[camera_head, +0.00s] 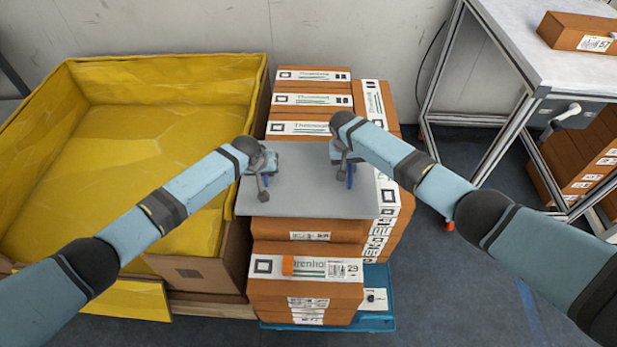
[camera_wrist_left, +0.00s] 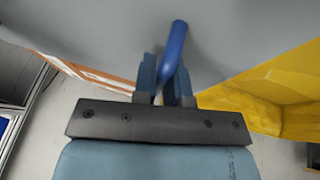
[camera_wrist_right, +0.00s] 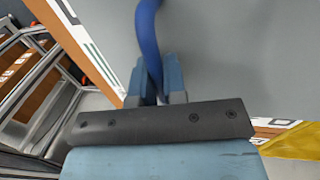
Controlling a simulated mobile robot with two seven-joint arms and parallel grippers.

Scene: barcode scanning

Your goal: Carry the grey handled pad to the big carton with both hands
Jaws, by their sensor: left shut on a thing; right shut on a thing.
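The grey pad (camera_head: 305,185) is a flat sheet over the stack of orange-brown boxes. It also shows in the left wrist view (camera_wrist_left: 90,30) and the right wrist view (camera_wrist_right: 240,60). My left gripper (camera_head: 264,180) is shut on a blue handle (camera_wrist_left: 173,55) near the pad's left side. My right gripper (camera_head: 347,172) is shut on the other blue handle (camera_wrist_right: 148,45) near its right side. The big carton (camera_head: 222,240), lined in yellow, stands open to the left of the stack. I cannot tell whether the pad touches the boxes below.
Boxes (camera_head: 305,262) are stacked on a blue pallet (camera_head: 385,315). On the right stands a metal-framed table (camera_head: 540,60) with a box (camera_head: 580,33) on top, a barcode scanner (camera_head: 565,115) at its side and more boxes (camera_head: 580,180) below. A wall (camera_head: 200,25) closes the back.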

